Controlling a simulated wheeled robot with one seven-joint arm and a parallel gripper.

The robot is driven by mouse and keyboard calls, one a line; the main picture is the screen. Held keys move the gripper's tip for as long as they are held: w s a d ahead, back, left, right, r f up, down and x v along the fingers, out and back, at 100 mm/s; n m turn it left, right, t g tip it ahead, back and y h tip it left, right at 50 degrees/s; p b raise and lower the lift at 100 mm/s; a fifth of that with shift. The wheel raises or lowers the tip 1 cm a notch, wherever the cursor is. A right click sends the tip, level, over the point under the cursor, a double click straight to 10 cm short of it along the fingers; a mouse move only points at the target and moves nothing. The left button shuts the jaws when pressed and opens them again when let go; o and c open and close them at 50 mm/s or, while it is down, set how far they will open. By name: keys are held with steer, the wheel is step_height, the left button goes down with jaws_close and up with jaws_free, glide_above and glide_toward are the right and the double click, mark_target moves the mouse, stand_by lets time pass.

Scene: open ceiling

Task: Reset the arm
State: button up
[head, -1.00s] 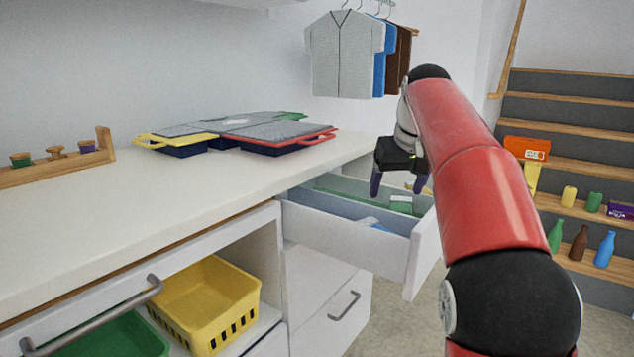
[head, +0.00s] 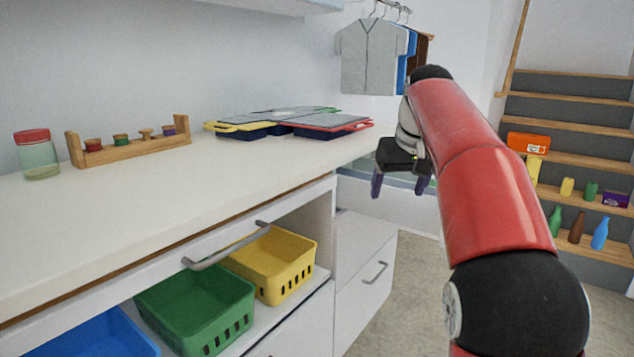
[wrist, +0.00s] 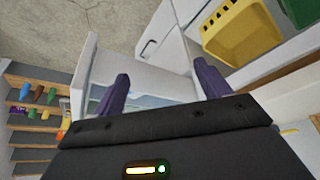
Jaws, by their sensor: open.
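My gripper (head: 400,185) is open and empty, with its dark purple fingers pointing down. It hangs in front of the counter's right end, over the open drawer (head: 400,205), which my arm and gripper partly hide in the head view. In the wrist view my gripper (wrist: 160,85) shows its two fingers wide apart, with the pulled-out drawer (wrist: 140,77) behind and between them. Nothing is between the fingers.
The counter (head: 190,190) holds a jar (head: 37,158), a wooden rack (head: 130,145) and lidded trays (head: 285,124). Below are yellow (head: 275,262), green (head: 195,305) and blue (head: 95,338) baskets. Shelf-like steps (head: 575,150) with bottles stand right. Floor (head: 400,290) is clear.

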steer(key=s+f+m, duration=0.1)
steer(key=s+f, duration=0.2)
steer(key=s, duration=0.6)
steer(key=s+f, duration=0.3)
steer(key=s, duration=0.5)
steer(key=s+f+t, duration=0.1)
steer(key=s+f, duration=1.3)
steer(key=s, duration=0.1)
steer(key=shift+s+a+m+h, duration=0.2)
steer(key=shift+s+m+h, duration=0.05)
steer(key=shift+m+h, duration=0.15)
